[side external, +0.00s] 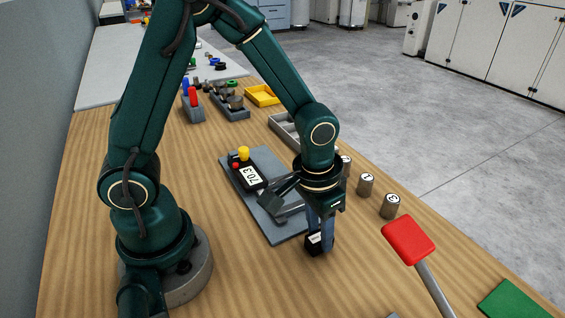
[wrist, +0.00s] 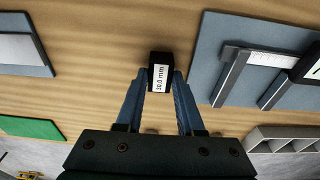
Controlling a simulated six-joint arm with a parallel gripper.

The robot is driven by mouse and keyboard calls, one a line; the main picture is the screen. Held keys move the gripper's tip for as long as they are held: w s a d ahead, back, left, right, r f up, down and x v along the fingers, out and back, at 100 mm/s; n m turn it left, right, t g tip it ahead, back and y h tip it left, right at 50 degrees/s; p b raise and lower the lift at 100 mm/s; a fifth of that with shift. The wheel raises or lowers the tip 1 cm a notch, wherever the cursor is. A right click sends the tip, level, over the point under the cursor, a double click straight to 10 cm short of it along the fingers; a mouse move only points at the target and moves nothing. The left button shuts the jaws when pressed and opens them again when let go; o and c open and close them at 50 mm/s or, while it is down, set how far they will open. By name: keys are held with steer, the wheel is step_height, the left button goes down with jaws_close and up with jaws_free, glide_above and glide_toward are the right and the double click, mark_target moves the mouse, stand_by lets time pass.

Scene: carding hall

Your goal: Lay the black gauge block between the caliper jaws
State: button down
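The black gauge block (wrist: 160,75) has a white label reading 30.0 mm. In the wrist view it sits between my fingertips, with a finger against each side. In the side view the block (side external: 314,243) is low at the wood table, beside the caliper board; I cannot tell whether it touches the table. My gripper (side external: 321,232) points down and looks shut on the block; it also shows in the wrist view (wrist: 161,88). The caliper (wrist: 262,58) lies on a blue-grey board (wrist: 212,42), its two jaws apart with an empty gap. In the side view my gripper partly hides the jaws.
A display (side external: 250,177) reading 70.3 sits on the board with a yellow knob. Numbered metal cylinders (side external: 390,207) stand along the table's right side. A red paddle (side external: 408,239) and a green pad (side external: 512,301) lie nearer. A compartment tray (wrist: 285,134) lies beyond the board.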

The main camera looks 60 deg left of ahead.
mark_target(316, 233)
steer(key=shift+r, duration=0.1)
stand_by(0.3)
steer(key=shift+r, duration=0.6)
steer(key=r, duration=0.1)
steer(key=a+r, duration=0.1)
steer(key=r, duration=0.1)
steer(key=shift+r, duration=0.15)
steer(key=s+a+r, duration=0.3)
steer(key=a+r, duration=0.1)
steer(key=a, duration=0.6)
steer(key=s+a+r, duration=0.3)
steer(key=a, duration=0.8)
steer(key=w+d+f, duration=0.4)
steer(key=w+d, duration=0.1)
steer(key=w+d+f, duration=0.2)
steer(key=w+d, duration=0.1)
steer(key=shift+d+f, duration=0.2)
steer(key=shift+f, duration=2.15)
